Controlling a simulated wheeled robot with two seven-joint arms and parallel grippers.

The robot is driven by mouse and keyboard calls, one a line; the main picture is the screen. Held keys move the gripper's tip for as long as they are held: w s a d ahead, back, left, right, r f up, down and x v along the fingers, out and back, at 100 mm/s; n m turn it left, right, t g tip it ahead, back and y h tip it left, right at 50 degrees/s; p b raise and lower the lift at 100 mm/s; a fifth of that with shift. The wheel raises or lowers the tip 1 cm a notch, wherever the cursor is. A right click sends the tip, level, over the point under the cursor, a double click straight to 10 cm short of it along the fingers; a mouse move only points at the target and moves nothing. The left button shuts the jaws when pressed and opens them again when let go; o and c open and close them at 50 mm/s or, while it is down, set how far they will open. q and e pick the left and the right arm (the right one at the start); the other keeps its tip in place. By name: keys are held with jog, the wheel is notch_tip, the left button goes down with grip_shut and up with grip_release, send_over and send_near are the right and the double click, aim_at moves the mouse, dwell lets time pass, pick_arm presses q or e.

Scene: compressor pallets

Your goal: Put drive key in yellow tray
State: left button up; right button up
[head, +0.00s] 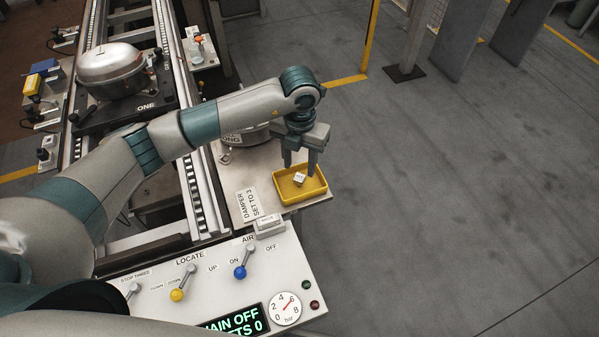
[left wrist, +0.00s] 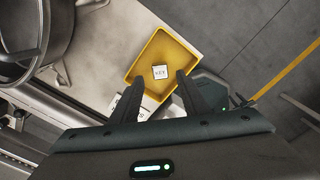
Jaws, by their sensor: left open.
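The yellow tray (head: 286,191) sits on a light side table, right of the conveyor. A small white block marked KEY, the drive key (head: 299,178), lies inside the tray on its floor. In the left wrist view the key (left wrist: 160,72) is near the middle of the tray (left wrist: 136,65), apart from the fingers. My left gripper (head: 301,170) points down over the tray, open and empty. In the left wrist view its two fingers (left wrist: 158,95) show at the tray's near edge. My right gripper is not in view.
A control panel (head: 215,285) with levers and a gauge stands in front. A placard (head: 252,204) reading DAMPER SET TO 3 lies beside the tray. A metal compressor (head: 110,64) rests on the conveyor at left. The floor (head: 450,190) at right is clear.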

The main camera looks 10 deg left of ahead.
aim_at(300, 176)
pick_arm(q)
notch_tip(300, 176, up, 8)
jog(key=b, duration=0.2)
jog(key=shift+f, duration=0.2)
jog(key=shift+d+f, duration=0.1)
